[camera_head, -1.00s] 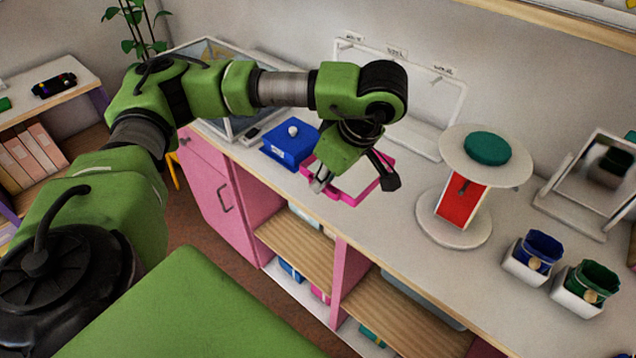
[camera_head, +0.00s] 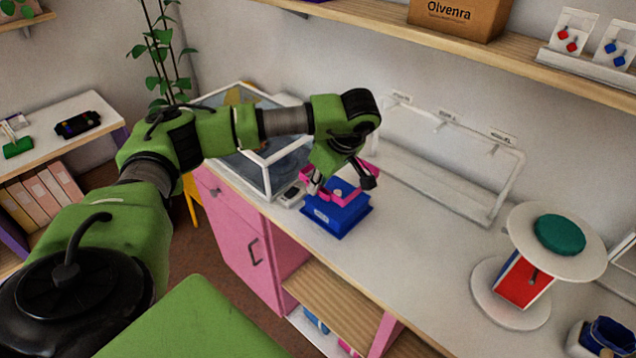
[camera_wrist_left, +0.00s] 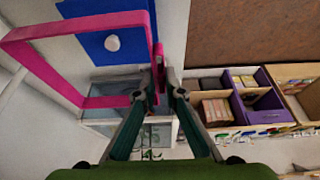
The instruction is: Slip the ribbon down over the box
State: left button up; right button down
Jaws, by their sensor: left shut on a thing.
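My left gripper (camera_head: 316,184) is shut on one side of a pink square ribbon loop (camera_head: 354,196). The loop also shows large in the left wrist view (camera_wrist_left: 48,75), close to the camera, with the fingertips (camera_wrist_left: 165,88) at its right side. The blue box (camera_head: 335,218) with a white knob on top sits on the white counter below the loop. The box also shows in the left wrist view (camera_wrist_left: 85,42), with its knob seen through the loop. The loop appears to be above the box; the gap cannot be judged. The right gripper is out of view.
A glass case (camera_head: 262,160) stands left of the box. A white rack frame (camera_head: 450,185) stands behind and to the right. A round white stand with a green disc (camera_head: 560,235) is at right. The counter between box and stand is clear.

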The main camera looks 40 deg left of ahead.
pick_arm(q)
jog(key=shift+f, duration=0.55)
notch_tip(320, 180, down, 4)
jog(key=b, duration=0.3)
jog(key=shift+a+f, duration=0.1)
jog(key=shift+f, duration=0.1)
jog(key=shift+f+b, duration=0.5)
jog(key=shift+b, duration=0.1)
jog(key=shift+f, duration=0.15)
jog(key=shift+f+b, duration=0.25)
jog(key=shift+b, duration=0.2)
dwell(0.7)
